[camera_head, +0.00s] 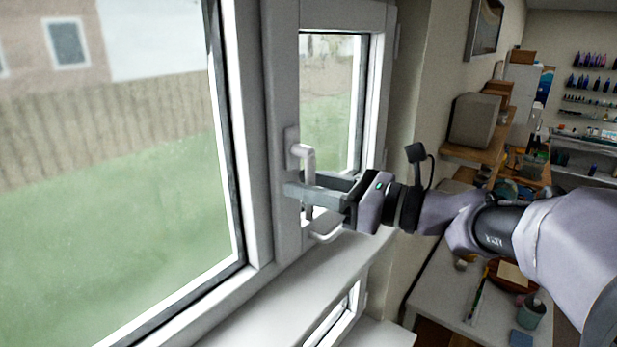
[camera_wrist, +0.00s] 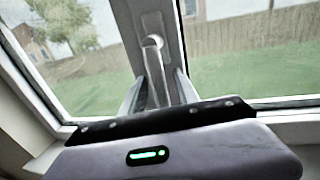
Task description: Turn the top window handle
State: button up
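The top window handle (camera_head: 301,153) is white, with its base plate on the window frame and its lever pointing down. In the wrist view the handle (camera_wrist: 153,44) stands straight ahead, its lever running down between my fingers. My gripper (camera_head: 304,184) reaches in from the right with one finger on each side of the lever. In the wrist view my gripper (camera_wrist: 158,80) shows gaps between the fingers and the lever, so it looks open around it. The lever's lower end is partly hidden by my gripper.
A second white handle (camera_head: 327,234) sits lower, just below my gripper. The white window sill (camera_head: 290,290) runs underneath. A grey box on a wooden shelf (camera_head: 474,120) and a cluttered white table (camera_head: 440,290) stand to the right.

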jog(key=shift+w, duration=0.1)
jog(key=shift+c, duration=0.5)
grip_shut()
dwell(0.9)
